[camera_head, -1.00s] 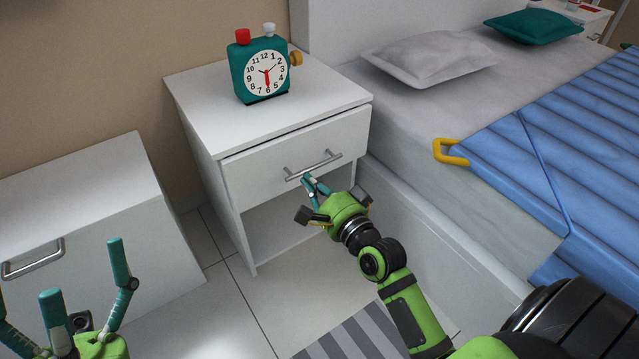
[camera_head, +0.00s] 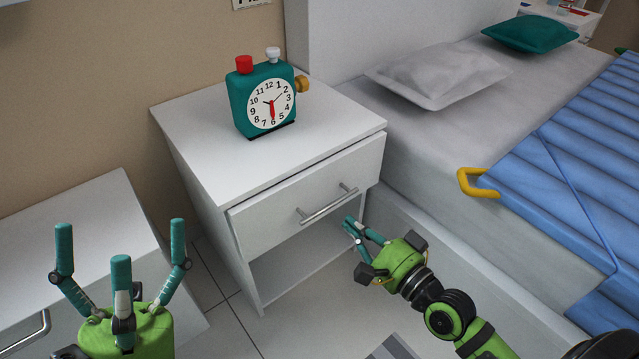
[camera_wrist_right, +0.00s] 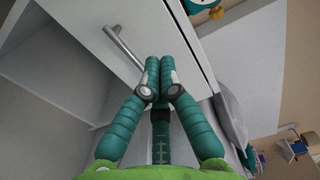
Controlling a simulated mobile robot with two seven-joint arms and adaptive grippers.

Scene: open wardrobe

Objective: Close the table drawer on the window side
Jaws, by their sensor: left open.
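The white bedside table (camera_head: 190,165) stands beside the bed, and its drawer (camera_head: 290,200) has a grey bar handle (camera_head: 328,206). The drawer front sits close to the table body; a small remaining gap is hard to judge. My right gripper (camera_head: 350,224) has its fingers together and empty, just below and right of the handle, apart from it in the head view. The right wrist view shows these fingertips (camera_wrist_right: 160,68) before the drawer front (camera_wrist_right: 120,25), beside the handle (camera_wrist_right: 122,46). My left gripper (camera_head: 121,244) is open and empty at lower left.
A teal alarm clock (camera_head: 262,98) stands on the table. Below the drawer is an open compartment (camera_head: 300,258). A white cabinet (camera_head: 70,225) stands at left, behind my left gripper. The bed (camera_head: 430,150) with a blue cover (camera_head: 570,150) borders the right. No window shows.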

